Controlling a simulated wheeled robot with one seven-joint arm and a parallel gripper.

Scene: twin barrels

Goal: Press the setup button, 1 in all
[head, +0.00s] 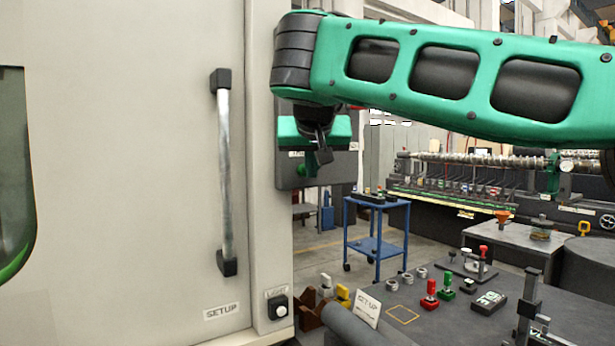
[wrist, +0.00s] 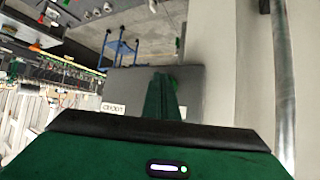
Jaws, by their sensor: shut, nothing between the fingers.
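My gripper (head: 318,168) is in front of a grey panel (head: 288,176) on the right side of the pale machine cabinet. Its green fingers are closed together and empty in the wrist view (wrist: 167,95), pointing at the panel. A bit of green shows just beyond the fingertips; I cannot tell whether it is a button or whether they touch it. A SETUP label (head: 221,311) is on the cabinet door's lower right. Beside it is a black box with a pale round button (head: 279,311), under a small label seeming to read LIGHT. No button clearly marked setup is visible.
A vertical metal door handle (head: 225,170) stands out left of my gripper. A dark table (head: 455,325) at lower right holds a SETUP card (head: 367,308), red and green pieces and fixtures. A blue cart (head: 377,247) stands behind, with open floor around it.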

